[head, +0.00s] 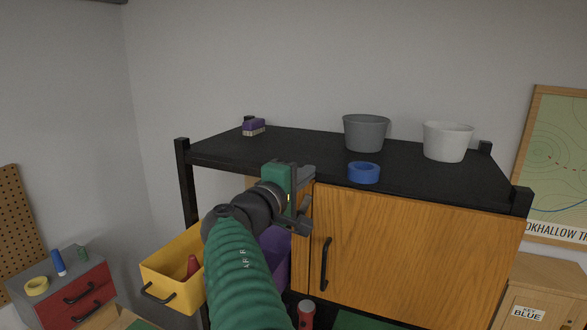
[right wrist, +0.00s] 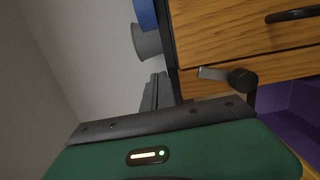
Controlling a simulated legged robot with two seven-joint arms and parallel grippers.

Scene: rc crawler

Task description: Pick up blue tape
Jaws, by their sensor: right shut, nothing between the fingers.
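The blue tape (head: 364,172) is a roll lying flat at the front edge of the black shelf top (head: 300,150). A blue patch at the top edge of the right wrist view (right wrist: 147,13) looks like the tape, partly cut off. My right gripper (head: 308,198) is shut and empty. In the head view it appears left of and lower than the tape, in front of the wooden cabinet, apart from the tape. My left gripper is not in view.
A grey bucket (head: 366,133) and a white bucket (head: 447,142) stand behind the tape. A purple-and-cream block (head: 253,127) lies at the back left. Below are a wooden cabinet door (head: 410,250) and a yellow bin (head: 165,265). The shelf top's left half is mostly clear.

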